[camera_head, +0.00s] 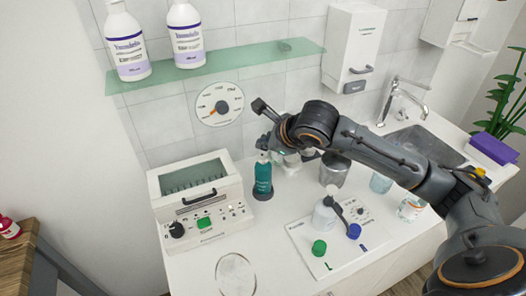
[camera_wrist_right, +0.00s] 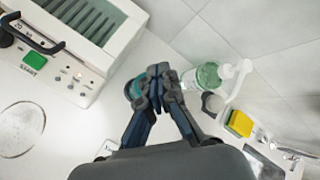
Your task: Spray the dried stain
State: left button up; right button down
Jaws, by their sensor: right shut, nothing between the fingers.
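A teal bottle (camera_head: 263,178) with a dark top stands upright on the white counter, right of the white box-shaped device. My right gripper (camera_head: 266,140) is just above and beside its top, and partly hides it. In the wrist view the right gripper's fingers (camera_wrist_right: 160,75) are shut and empty, with a bit of the teal bottle (camera_wrist_right: 132,90) showing beside them. A pale round patch with a thin outline (camera_head: 235,274) lies on the counter's front part; it also shows in the wrist view (camera_wrist_right: 20,129). It looks like the dried stain. My left gripper is not in view.
The white device (camera_head: 203,200) stands to the left. A white panel (camera_head: 335,243) with green and blue knobs lies right of the round patch. A metal cup (camera_head: 334,170) stands behind it. A glass shelf (camera_head: 225,66) with two white bottles hangs above. A sink (camera_head: 425,145) is at right.

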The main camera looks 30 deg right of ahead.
jog(key=shift+r, duration=0.2)
notch_tip(320, 180, up, 6)
jog(key=shift+f+p, duration=0.1)
jog(key=shift+p, duration=1.05)
